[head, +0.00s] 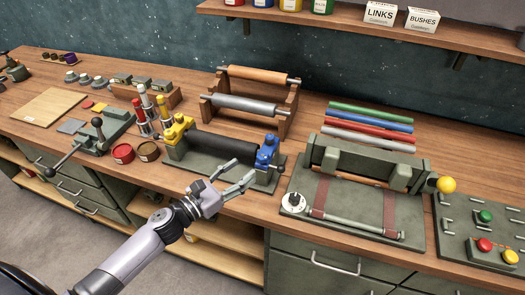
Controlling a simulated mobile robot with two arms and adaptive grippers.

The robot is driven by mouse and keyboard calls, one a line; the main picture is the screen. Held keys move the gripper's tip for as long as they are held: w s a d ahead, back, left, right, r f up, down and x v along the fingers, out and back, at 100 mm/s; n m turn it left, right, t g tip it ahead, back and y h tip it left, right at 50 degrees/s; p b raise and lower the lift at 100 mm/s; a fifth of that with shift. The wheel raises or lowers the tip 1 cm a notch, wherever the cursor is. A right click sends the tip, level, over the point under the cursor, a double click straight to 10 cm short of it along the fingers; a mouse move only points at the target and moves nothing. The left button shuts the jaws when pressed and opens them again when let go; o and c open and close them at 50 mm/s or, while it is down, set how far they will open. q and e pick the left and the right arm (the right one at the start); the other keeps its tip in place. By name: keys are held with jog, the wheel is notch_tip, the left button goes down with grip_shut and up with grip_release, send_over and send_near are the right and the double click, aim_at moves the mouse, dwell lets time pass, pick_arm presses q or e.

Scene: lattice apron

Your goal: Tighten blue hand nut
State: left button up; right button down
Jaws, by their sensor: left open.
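The blue clamp block with the blue hand nut (268,141) on top stands at the right end of a roller fixture (222,176). A yellow clamp (178,130) stands at its left end, with a dark roller (222,147) between them. My left gripper (243,170) is open and empty, in front of the fixture and left of and below the blue nut in the head view. The fingers point toward the blue clamp and appear apart from it. My right gripper is not in view.
Red and yellow bottles (152,108) and two round tins (123,153) stand left of the fixture. A roller rack (284,117) stands behind it. A green press bed (372,212) lies to the right, beside a button panel (478,215).

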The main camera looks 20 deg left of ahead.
aim_at(258, 159)
pick_arm(q)
jog(key=p+x, duration=0.2)
jog(key=x, duration=0.7)
jog(key=shift+w, duration=0.1)
jog(key=shift+d, duration=0.1)
jog(key=shift+c, duration=0.2)
grip_shut()
